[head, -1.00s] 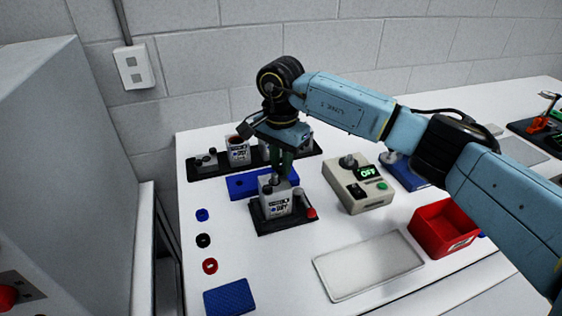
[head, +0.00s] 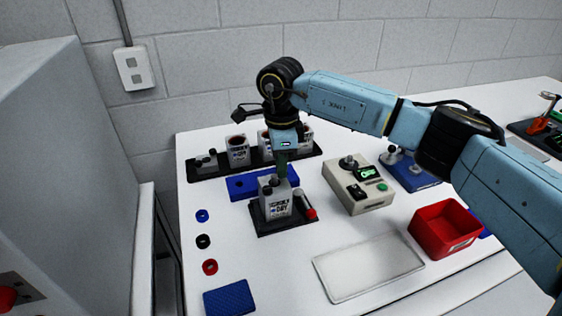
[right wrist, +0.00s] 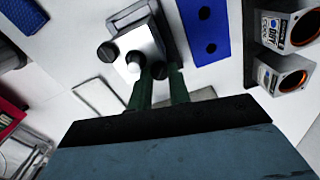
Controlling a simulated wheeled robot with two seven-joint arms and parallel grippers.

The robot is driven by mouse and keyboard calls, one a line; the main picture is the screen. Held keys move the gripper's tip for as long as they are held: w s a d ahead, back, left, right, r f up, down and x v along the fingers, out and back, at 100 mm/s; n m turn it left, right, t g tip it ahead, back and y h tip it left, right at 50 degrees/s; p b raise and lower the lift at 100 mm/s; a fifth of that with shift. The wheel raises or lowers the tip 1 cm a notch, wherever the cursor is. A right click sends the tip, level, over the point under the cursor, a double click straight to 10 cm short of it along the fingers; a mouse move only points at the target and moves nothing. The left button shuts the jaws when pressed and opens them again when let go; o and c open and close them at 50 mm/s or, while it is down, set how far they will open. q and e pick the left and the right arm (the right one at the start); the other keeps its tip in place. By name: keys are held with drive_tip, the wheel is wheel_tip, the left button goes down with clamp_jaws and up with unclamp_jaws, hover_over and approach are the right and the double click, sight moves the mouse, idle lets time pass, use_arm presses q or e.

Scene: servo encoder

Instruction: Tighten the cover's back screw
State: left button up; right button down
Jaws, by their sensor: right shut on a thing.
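The servo unit (head: 276,203) is a pale grey box with a printed label. It sits upright in a black fixture (head: 262,227) near the table's middle. My right gripper (head: 280,176) points down onto the back of its top. In the right wrist view, its green fingers (right wrist: 160,72) reach the edge of the pale cover (right wrist: 137,42), where dark round screw heads (right wrist: 107,51) show. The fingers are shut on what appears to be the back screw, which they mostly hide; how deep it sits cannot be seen. My left gripper is out of view.
A blue block (head: 246,186) lies close behind the fixture. A black rack (head: 207,173) with several units stands at the back. A tester box (head: 371,199) with a green display is to the right, near a red bin (head: 446,227) and a white tray (head: 368,267).

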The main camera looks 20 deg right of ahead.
drive_tip(key=shift+r+m, duration=0.15)
drive_tip(key=shift+m, duration=0.15)
drive_tip(key=c, duration=1.3)
unclamp_jaws()
